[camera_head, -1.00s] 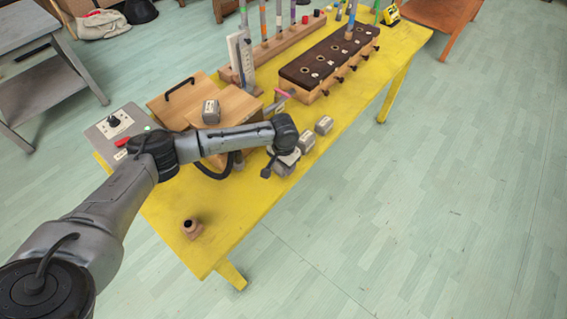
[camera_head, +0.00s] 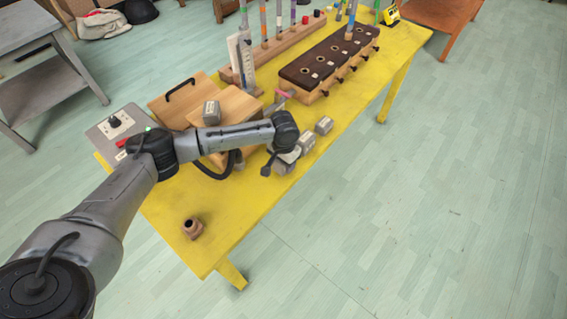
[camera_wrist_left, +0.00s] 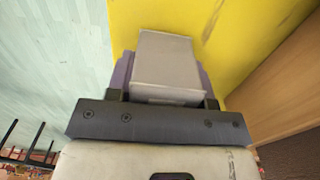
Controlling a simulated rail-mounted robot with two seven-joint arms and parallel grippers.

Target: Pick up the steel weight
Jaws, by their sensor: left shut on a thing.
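My left gripper (camera_wrist_left: 165,85) is shut on a grey block-shaped steel weight (camera_wrist_left: 165,62), with one finger on each side of it in the left wrist view. In the head view my left gripper (camera_head: 284,166) is low over the near edge of the yellow table, partly hidden by my own wrist. I cannot tell whether the held weight still touches the table. Two more grey weights (camera_head: 307,142) (camera_head: 324,125) stand in a row beyond it along the edge. Another grey weight (camera_head: 211,113) sits on a wooden box. My right gripper is not in view.
The wooden box (camera_head: 240,104) stands close to my left forearm on the yellow table (camera_head: 240,215). A small brown pot-like piece (camera_head: 192,228) is at the near end. A dark-topped wooden block (camera_head: 325,58) and a rack of rods (camera_head: 285,42) stand farther back.

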